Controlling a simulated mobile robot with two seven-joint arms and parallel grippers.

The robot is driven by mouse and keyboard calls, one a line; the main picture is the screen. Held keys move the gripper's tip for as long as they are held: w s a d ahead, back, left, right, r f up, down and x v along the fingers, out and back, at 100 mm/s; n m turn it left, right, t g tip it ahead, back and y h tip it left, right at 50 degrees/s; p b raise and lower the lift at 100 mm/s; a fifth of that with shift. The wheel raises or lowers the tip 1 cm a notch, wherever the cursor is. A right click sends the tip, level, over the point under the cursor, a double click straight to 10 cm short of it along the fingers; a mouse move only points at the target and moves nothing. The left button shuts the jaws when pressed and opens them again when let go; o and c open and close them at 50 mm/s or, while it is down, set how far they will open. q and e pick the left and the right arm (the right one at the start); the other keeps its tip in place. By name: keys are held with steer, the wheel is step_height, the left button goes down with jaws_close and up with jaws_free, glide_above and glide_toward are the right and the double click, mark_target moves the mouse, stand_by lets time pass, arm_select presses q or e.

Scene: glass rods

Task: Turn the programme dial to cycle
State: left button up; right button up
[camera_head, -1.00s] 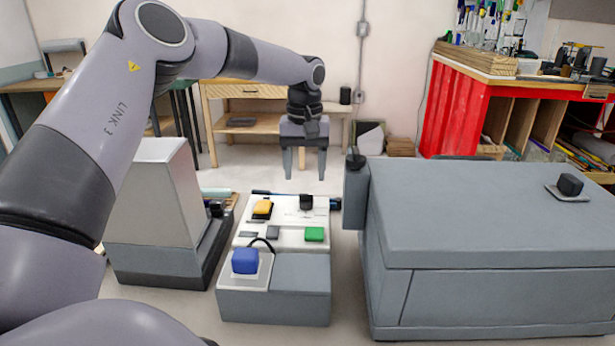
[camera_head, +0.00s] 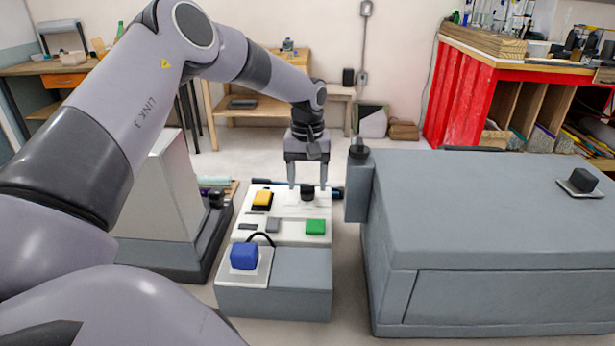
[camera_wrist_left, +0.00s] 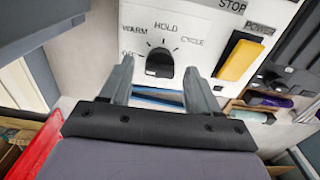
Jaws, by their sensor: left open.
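The programme dial (camera_head: 307,195) is a small black knob at the far edge of the white-topped control box. In the left wrist view the dial (camera_wrist_left: 160,63) sits below the printed words OFF, WARM, HOLD and CYCLE, with tick marks around it. I cannot tell for sure which word it points at. My left gripper (camera_head: 306,186) points down over the dial, fingers apart. In the left wrist view my left gripper (camera_wrist_left: 158,68) has one finger on each side of the dial, with gaps visible. Contact is not visible. My right gripper is not in view.
The control box also carries a yellow POWER switch (camera_head: 262,199), a green button (camera_head: 315,226) and a blue block (camera_head: 244,256) with a black cable. A large grey cabinet (camera_head: 480,220) stands close on the right. A grey machine (camera_head: 155,200) stands on the left.

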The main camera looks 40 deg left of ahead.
arm_select(q)
steer(key=c, duration=1)
steer(key=shift+c, duration=0.2)
